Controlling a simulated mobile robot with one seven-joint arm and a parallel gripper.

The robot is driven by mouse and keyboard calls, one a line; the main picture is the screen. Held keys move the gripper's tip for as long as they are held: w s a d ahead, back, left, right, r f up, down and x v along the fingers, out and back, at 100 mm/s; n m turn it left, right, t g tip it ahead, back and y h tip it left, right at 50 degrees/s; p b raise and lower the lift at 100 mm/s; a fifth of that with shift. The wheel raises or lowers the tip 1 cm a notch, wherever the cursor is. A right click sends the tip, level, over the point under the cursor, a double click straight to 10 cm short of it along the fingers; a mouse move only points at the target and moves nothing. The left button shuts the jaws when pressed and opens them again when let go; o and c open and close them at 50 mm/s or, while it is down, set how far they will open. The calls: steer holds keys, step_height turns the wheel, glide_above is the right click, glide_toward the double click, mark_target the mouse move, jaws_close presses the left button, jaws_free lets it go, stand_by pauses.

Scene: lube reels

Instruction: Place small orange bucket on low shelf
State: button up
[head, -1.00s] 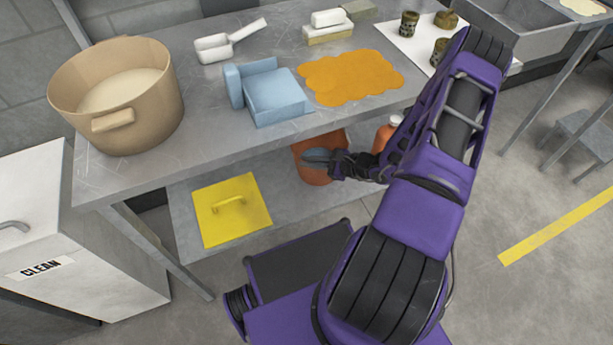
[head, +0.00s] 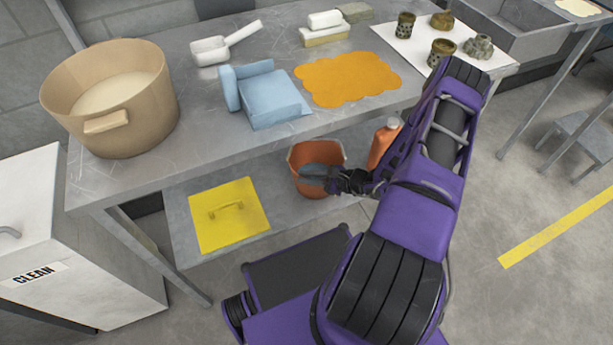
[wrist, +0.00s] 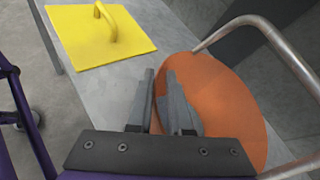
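The small orange bucket (head: 304,156) is at the low shelf (head: 275,165) under the worktable. Its open top faces up and toward the head camera. My gripper (head: 312,172) is at the near side of the bucket, its fingers overlapping the wall. In the wrist view the bucket (wrist: 225,105) fills the right of centre as a broad orange shape. The two grey fingers (wrist: 160,85) are close together at its left edge and appear closed on the wall. Whether the bucket's base touches the shelf is hidden.
A yellow lid (head: 240,214) with a handle lies on the shelf left of the bucket. An orange bottle (head: 382,145) stands to the right, partly behind my arm. The worktable (head: 220,135) overhangs the shelf. Bare shelf shows between lid and bucket.

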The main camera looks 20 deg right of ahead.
steer(key=shift+o, duration=1.2)
steer(key=shift+r, duration=0.1)
steer(key=p+v, duration=0.1)
steer(key=v, duration=1.1)
